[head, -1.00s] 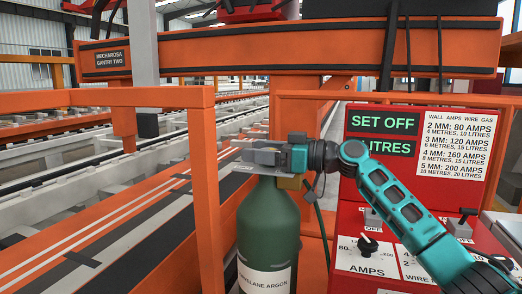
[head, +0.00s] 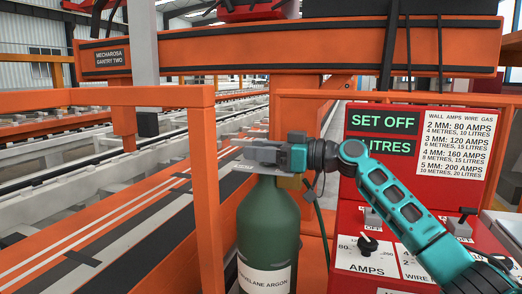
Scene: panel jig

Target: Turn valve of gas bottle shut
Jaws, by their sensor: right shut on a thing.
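The gas bottle (head: 266,225) is a dark green cylinder labelled as argon, standing upright in the lower middle of the head view. My right gripper (head: 258,153) comes in from the right and is shut at the top of the bottle. Its jaws cover the valve, so the valve's handle and its position are hidden. A bit of brass-coloured fitting (head: 289,182) shows below the gripper. My left gripper is not in view.
A red welding set (head: 440,190) with a lit "SET OFF" and "LITRES" display (head: 382,123) and an amps knob (head: 367,243) stands right of the bottle. An orange frame post (head: 208,200) stands close on its left. A hose (head: 321,225) runs down beside the bottle.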

